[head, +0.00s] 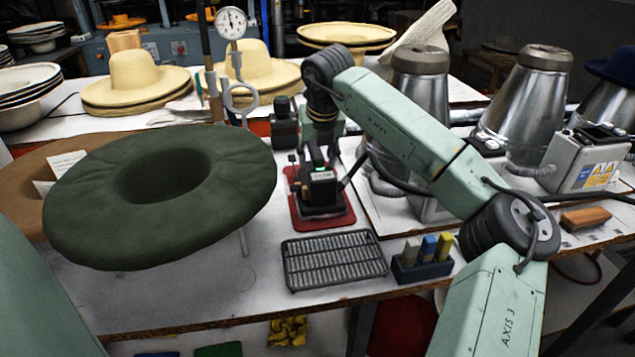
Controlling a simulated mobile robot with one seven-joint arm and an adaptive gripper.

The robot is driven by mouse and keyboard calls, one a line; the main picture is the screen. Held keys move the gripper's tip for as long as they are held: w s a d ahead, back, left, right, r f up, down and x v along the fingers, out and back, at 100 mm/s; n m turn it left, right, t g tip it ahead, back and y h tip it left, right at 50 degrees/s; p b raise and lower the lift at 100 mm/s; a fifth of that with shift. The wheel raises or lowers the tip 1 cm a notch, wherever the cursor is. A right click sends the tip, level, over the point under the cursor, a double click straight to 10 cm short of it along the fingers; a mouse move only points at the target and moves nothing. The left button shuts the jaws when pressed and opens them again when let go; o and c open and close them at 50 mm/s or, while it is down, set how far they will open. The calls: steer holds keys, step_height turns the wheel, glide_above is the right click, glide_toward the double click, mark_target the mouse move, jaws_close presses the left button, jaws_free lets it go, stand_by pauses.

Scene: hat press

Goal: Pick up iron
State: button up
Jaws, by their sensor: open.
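My gripper (318,200) points down in the middle of the table, over a red mat (346,217). Its dark body carries a small green light. Its jaws are open, but the fingertips are hard to make out against the dark shapes below. A dark object, probably the iron, seems to sit on the red mat under and around my gripper. It blends with the gripper, so I cannot tell its outline or whether the fingers touch it.
A slotted metal rack (334,260) lies in front of the mat, beside a blue block holder (421,268). A big dark green hat (237,207) stands raised at left. Metal cones (522,100) and a grey control box (585,160) stand right. Straw hats (135,78) lie behind.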

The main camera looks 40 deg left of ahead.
steer(key=shift+c, duration=0.2)
jaws_close()
stand_by(0.4)
steer(key=shift+a+r, duration=0.1)
steer(key=shift+r, duration=0.15)
